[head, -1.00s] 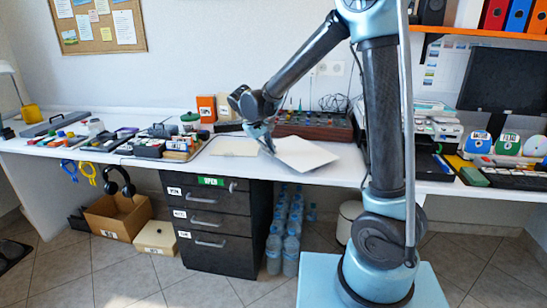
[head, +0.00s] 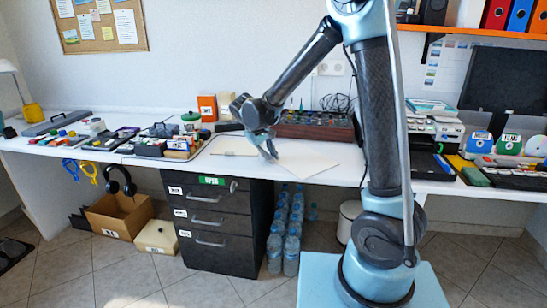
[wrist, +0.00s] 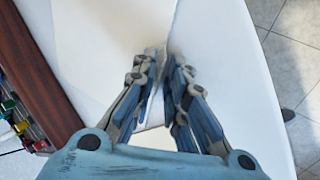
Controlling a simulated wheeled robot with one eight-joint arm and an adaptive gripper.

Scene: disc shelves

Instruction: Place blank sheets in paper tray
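The white blank sheets (head: 310,159) lie low and nearly flat at the desk's front middle. They also show as a pale surface in the wrist view (wrist: 105,40). My gripper (head: 270,152) is at their left end, fingers pointing down. In the wrist view my gripper (wrist: 166,62) has its fingertips close together, with a thin pale edge between them, so it appears shut on the sheets. Whether the sheets touch the desk is not clear. A thin, flat, pale piece (head: 235,146) lies left of my gripper; I cannot tell whether it is the paper tray.
A brown control box (head: 315,126) stands behind the sheets, also at the left of the wrist view (wrist: 35,75). A printer (head: 435,122) stands to the right behind my arm. Small items crowd the desk's left. A dark drawer cabinet (head: 213,222) is below; the desk's front edge is near.

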